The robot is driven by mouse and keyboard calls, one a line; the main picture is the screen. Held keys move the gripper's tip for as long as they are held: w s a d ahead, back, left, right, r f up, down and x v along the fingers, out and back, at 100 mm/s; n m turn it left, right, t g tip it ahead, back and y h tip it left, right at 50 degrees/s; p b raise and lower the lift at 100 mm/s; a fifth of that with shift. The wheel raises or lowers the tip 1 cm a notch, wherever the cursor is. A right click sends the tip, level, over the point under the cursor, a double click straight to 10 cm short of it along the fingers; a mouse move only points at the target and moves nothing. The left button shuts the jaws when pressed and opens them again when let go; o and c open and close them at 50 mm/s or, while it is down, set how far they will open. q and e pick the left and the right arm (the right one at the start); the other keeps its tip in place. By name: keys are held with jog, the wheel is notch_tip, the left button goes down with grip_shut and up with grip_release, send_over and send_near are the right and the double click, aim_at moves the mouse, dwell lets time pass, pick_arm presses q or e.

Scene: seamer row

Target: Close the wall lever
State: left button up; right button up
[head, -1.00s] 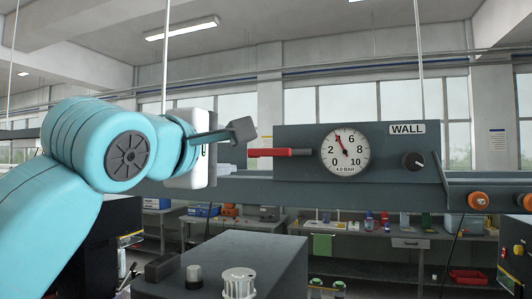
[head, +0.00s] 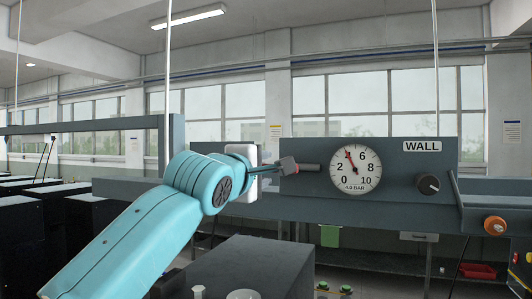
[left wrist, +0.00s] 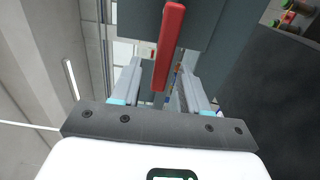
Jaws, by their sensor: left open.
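The wall lever has a grey hub end (head: 308,168) at the left of the panel marked WALL (head: 400,208) in the head view. It lies about horizontal, and its red part is largely hidden there by my left gripper (head: 286,166). In the left wrist view the red lever bar (left wrist: 167,45) runs between the two spread fingers of my left gripper (left wrist: 160,72). The fingers are open around it; whether either touches it I cannot tell. My right gripper is in neither view.
A round gauge (head: 355,170) and a black knob (head: 428,184) sit on the panel right of the lever. An orange knob (head: 495,226) is farther right. A dark cabinet (head: 245,265) stands below the panel.

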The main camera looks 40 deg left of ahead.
pick_arm(q)
jog(key=shift+w+a+p, duration=0.2)
jog(key=shift+w+a, duration=0.1)
jog(key=shift+w, duration=0.2)
jog(key=shift+w+a+p, duration=0.15)
jog(key=shift+w+a, duration=0.1)
jog(key=shift+w, duration=0.2)
jog(key=shift+w+f, duration=0.1)
jog(key=shift+w, duration=0.25)
jog(key=shift+w+d, duration=0.15)
jog(key=shift+d, duration=0.05)
jog(key=shift+s, duration=0.25)
jog(key=shift+s+a, duration=0.1)
grip_shut()
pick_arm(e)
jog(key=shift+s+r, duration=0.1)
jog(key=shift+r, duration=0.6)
